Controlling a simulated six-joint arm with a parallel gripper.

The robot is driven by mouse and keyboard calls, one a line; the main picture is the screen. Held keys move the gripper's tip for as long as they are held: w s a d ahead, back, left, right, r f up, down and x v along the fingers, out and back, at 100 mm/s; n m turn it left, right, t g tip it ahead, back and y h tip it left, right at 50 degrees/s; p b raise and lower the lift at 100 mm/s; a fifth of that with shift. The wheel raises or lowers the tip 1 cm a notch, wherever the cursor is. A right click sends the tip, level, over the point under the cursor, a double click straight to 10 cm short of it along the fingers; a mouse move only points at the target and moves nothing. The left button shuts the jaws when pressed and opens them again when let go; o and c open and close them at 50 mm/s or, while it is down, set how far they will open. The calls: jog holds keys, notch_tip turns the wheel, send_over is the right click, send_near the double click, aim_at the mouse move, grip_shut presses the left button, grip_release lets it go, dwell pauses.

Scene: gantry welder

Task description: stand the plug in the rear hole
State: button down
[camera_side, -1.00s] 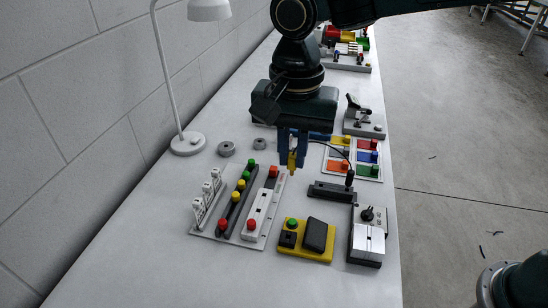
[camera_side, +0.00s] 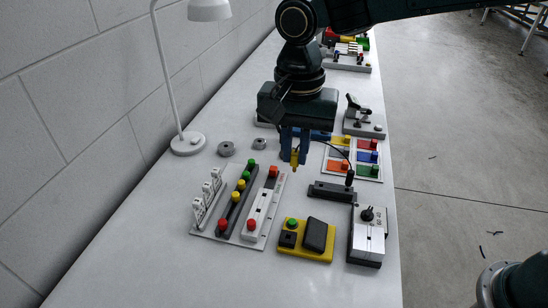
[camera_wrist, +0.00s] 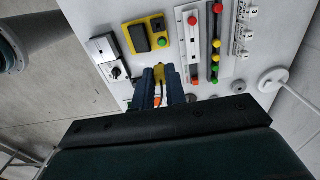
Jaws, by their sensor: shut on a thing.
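My gripper (camera_side: 295,154) hangs upright over the middle of the bench, its blue fingers shut on a small yellow plug (camera_side: 294,162). The plug points down and appears clear of the bench top. In the wrist view the yellow plug (camera_wrist: 159,73) shows between the two blue fingers of my gripper (camera_wrist: 160,80). A low dark block (camera_side: 332,192) lies to the right of and nearer than the plug. I cannot make out a rear hole in either view; which part holds it is unclear.
Left of the gripper is a button panel (camera_side: 226,238) with coloured knobs and white switches. A thin black cable (camera_side: 338,152) runs behind the gripper to a black connector (camera_side: 350,178). A yellow box (camera_side: 306,255) and grey-white unit (camera_side: 367,244) stand nearer. A lamp (camera_side: 187,143) stands far left.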

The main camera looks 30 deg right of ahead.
jog(key=w+d+f, duration=0.3)
jog(key=d+f, duration=0.2)
jog(key=d, duration=0.2)
jog(key=w+d+f, duration=0.4)
jog(key=d+f, duration=0.2)
jog(key=shift+d+f, duration=0.2)
jog(key=shift+d, duration=0.2)
jog(key=shift+f, duration=0.3)
jog(key=shift+f, duration=2.15)
jog(key=shift+f, duration=1.2)
dwell(0.3)
jog(key=c, duration=1.3)
grip_release()
jog(key=shift+c, duration=0.2)
